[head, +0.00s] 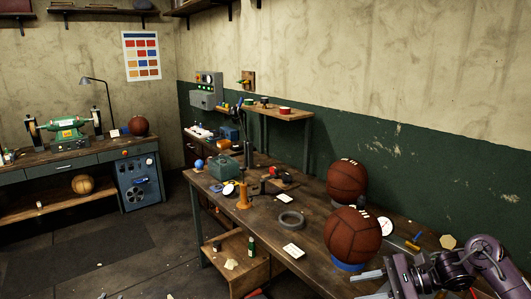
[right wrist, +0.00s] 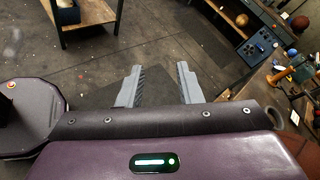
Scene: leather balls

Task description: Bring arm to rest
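My right arm comes in at the lower right of the head view. Its gripper (head: 368,285) is in front of the near end of the workbench (head: 325,232). In the right wrist view the two fingers of the right gripper (right wrist: 157,82) stand wide apart with only dark floor showing between them. A brown leather ball (head: 352,238) sits on a blue ring stand (head: 347,266) near that gripper, apart from it. A second leather ball (head: 347,181) is behind it. My left gripper is in neither view.
Another bench with a grinder (head: 68,131) is at left. Open floor (head: 150,250) lies between.

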